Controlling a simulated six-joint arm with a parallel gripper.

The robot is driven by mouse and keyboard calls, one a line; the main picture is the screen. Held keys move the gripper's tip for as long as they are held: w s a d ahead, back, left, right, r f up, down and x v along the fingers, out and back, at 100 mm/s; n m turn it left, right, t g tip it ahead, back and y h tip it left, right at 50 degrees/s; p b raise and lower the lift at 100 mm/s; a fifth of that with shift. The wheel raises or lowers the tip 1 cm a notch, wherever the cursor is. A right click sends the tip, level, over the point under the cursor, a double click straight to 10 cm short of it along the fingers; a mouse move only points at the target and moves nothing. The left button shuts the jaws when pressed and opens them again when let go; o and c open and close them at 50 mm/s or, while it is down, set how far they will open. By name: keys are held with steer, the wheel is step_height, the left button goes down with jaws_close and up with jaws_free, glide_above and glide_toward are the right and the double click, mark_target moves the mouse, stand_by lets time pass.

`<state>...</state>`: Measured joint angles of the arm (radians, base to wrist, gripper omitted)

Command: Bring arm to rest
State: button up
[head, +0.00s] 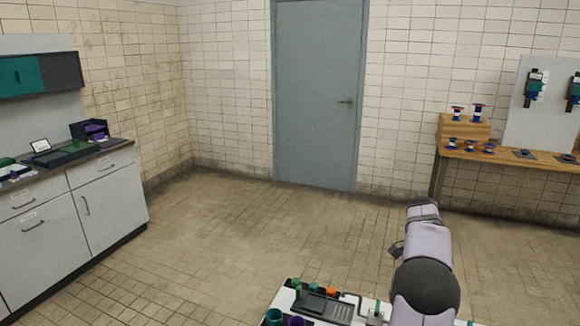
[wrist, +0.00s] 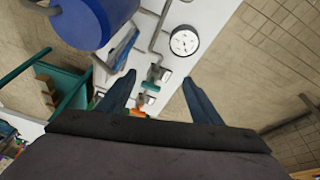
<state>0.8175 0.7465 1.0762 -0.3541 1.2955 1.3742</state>
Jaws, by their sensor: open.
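My arm (head: 424,250) rises at the lower right in the head view, bent upward over the end of a white bench top. My gripper (wrist: 160,92) shows in the wrist view with its two dark blue fingers spread apart and nothing between them. The fingers point over a white surface with pipes and a small green and orange fitting beyond them. In the head view I cannot clearly make out the fingers.
A white top (head: 340,308) with small coloured parts lies below my arm. The wrist view shows a round gauge (wrist: 185,40), a blue cylinder (wrist: 100,18) and a teal frame (wrist: 68,92). A wooden table (head: 500,152) stands right, cabinets (head: 60,225) left. The middle floor is clear.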

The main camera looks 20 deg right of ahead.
steer(key=w+a+n+t+y+p, duration=0.15)
steer(key=a+n, duration=0.45)
steer(key=a, duration=0.7)
steer(key=w+a+n+t+p, duration=0.1)
steer(key=w+a+n, duration=0.35)
steer(key=a, duration=0.85)
steer(key=s+a+f+n, duration=0.1)
steer(key=s+a+n, duration=0.5)
steer(key=a, duration=0.3)
steer(key=s+a+f+n+y+p, duration=0.1)
steer(key=s+a+f+n, duration=0.1)
steer(key=s+a+n, duration=0.5)
steer(key=s+a, duration=0.1)
steer(key=a, duration=0.2)
steer(key=shift+s+f, duration=0.15)
steer(key=shift+s, duration=0.25)
steer(key=shift+n+y, duration=0.25)
step_height(320, 180, down, 37)
steer(key=b, duration=3.7)
steer(key=shift+f, duration=0.1)
